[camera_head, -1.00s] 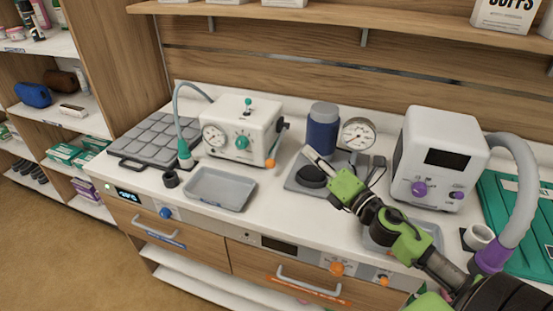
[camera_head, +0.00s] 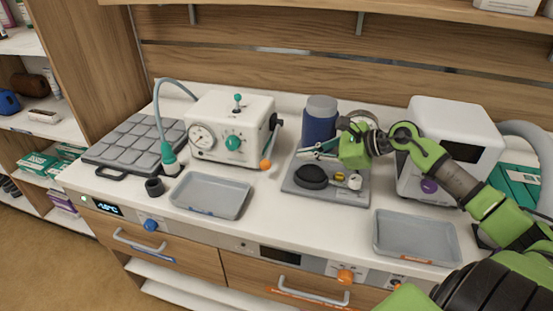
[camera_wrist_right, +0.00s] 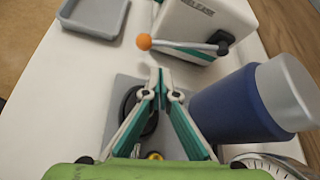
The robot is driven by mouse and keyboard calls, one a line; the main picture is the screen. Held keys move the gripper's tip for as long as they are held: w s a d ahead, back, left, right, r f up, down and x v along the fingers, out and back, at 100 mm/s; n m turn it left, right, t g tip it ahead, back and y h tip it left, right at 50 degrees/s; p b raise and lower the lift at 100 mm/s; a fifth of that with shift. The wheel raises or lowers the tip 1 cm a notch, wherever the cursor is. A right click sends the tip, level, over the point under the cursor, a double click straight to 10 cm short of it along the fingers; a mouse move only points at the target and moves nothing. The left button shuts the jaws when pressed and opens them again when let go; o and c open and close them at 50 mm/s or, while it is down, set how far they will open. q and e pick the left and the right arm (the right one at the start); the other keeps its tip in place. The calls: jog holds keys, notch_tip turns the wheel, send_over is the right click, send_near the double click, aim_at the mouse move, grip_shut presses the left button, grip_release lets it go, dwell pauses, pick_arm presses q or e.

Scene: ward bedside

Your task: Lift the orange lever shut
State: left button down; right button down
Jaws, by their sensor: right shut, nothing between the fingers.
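My left gripper is not in view.
A blue canister (camera_head: 319,122) stands close to my right gripper. Grey trays (camera_head: 211,196) and a second white machine (camera_head: 455,140) stand on the counter. A shelf runs above.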

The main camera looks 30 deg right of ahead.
aim_at(269, 154)
jog(key=shift+x, duration=0.75)
jog(key=p+x, duration=0.2)
jog(key=x, duration=0.5)
jog(key=shift+w+a, duration=0.1)
jog(key=shift+w, duration=0.05)
jog(key=shift+w+a+f+p, duration=0.3)
jog(key=shift+w+f, duration=0.1)
jog(key=shift+w, duration=0.05)
jog(key=shift+r, duration=0.1)
jog(key=shift+s+a+r+m+g+y, duration=0.1)
jog(key=shift+r+m+g+y, duration=0.2)
jog(key=shift+r, duration=0.4)
jog(key=shift+s+a+r+m+g+y, duration=0.1)
jog(key=shift+s+r+m+y, duration=0.1)
jog(key=shift+r+m, duration=0.35)
jog(key=shift+w+d+r+m+g+y, duration=0.1)
jog(key=shift+r+m+g+y, duration=0.3)
jog(key=shift+r, duration=0.7)
jog(key=shift+w+r+m+g+y, duration=0.1)
jog(key=shift+r+m+g+y, duration=0.25)
jog(key=shift+r, duration=0.8)
jog(key=shift+w+d+r+m+g+y, duration=0.1)
jog(key=shift+r+m+g+y, duration=0.15)
jog(key=shift+r+m+y, duration=0.6)
